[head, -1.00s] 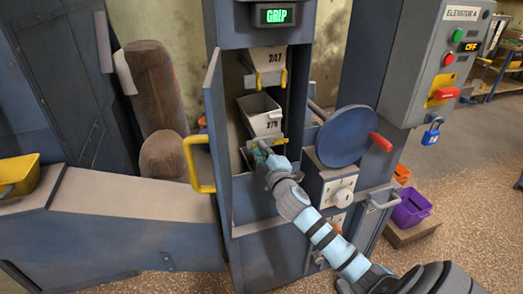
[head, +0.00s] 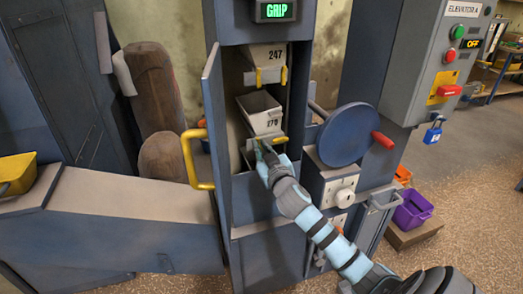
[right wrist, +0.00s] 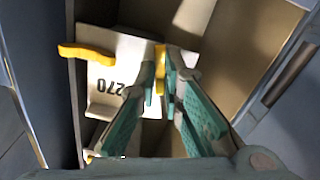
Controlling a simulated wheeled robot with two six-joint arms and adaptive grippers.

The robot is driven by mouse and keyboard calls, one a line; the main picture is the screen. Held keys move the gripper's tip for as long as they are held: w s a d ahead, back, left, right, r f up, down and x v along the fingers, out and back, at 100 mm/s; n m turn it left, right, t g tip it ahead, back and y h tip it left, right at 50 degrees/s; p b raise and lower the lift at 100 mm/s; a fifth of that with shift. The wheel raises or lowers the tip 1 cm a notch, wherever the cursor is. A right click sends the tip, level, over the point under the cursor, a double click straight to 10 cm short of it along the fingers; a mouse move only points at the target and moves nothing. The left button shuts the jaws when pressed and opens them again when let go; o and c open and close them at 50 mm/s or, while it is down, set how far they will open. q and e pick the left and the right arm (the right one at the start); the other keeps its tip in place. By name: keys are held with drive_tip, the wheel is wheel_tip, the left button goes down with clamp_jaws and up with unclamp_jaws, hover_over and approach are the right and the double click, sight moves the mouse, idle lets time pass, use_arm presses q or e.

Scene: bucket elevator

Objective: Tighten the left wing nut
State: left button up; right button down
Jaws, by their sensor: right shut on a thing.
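The bucket marked 270 (head: 262,112) hangs in the open elevator shaft, and its numbered face also shows in the right wrist view (right wrist: 112,72). Its left wing nut (right wrist: 160,72) is yellow and sits between the fingertips of my right gripper (head: 263,146), which is shut on it. In the right wrist view the nut's wings run up and down the picture. The bucket's right wing nut (head: 281,141) is yellow, free and lies crosswise; it also shows in the wrist view (right wrist: 86,52). My left gripper is not in view.
Bucket 247 (head: 264,59) hangs above with two upright yellow wing nuts. The open door with a yellow handle (head: 192,160) stands left of the shaft. A blue handwheel (head: 346,136) with a red knob stands right. The display (head: 274,11) reads GRIP.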

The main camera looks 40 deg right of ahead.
drive_tip(key=shift+m+b, duration=0.3)
drive_tip(key=shift+m, duration=1.2)
drive_tip(key=c, duration=1.7)
unclamp_jaws()
drive_tip(key=v, duration=1.2)
